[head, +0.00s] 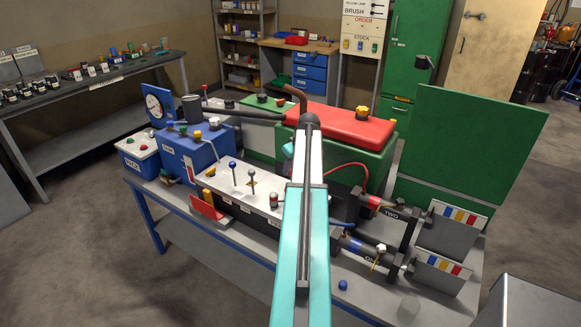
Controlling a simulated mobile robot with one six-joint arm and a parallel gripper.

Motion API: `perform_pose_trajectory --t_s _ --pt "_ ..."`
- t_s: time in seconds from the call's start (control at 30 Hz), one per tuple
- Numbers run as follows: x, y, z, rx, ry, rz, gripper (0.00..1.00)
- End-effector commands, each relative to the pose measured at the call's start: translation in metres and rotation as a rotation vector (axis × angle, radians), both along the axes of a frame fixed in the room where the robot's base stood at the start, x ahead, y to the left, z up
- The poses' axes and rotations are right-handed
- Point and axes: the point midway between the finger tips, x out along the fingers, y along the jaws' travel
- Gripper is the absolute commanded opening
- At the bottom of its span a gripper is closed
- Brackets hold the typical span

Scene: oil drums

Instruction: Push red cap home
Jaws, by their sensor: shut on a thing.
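No red cap can be told for certain in the head view. A small red-topped fitting (274,200) stands upright on the white panel (232,185) in the middle of the bench. A red coupling (374,202) sits at the block marked TWO, on the right. My teal arm rises from the bottom edge across the middle and bends at a dark joint. A dark link runs left from there, over the bench. I cannot make out the jaws of my gripper or anything in them.
A blue box (194,157) and a gauge (154,106) are at left. A red bracket (207,207) and a blue ball (342,285) lie near the front. A tall green panel (470,140) borders the right.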

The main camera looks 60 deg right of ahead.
Motion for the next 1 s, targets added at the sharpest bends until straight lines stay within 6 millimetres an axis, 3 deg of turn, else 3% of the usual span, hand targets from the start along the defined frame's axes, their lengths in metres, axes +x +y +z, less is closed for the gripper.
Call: perform_pose_trajectory --t_s 0.5,1.0 --pt "0.002 0.002 -0.025 0.000 0.000 0.002 0.03" --pt "0.003 0.002 -0.028 0.001 0.000 0.004 0.03"
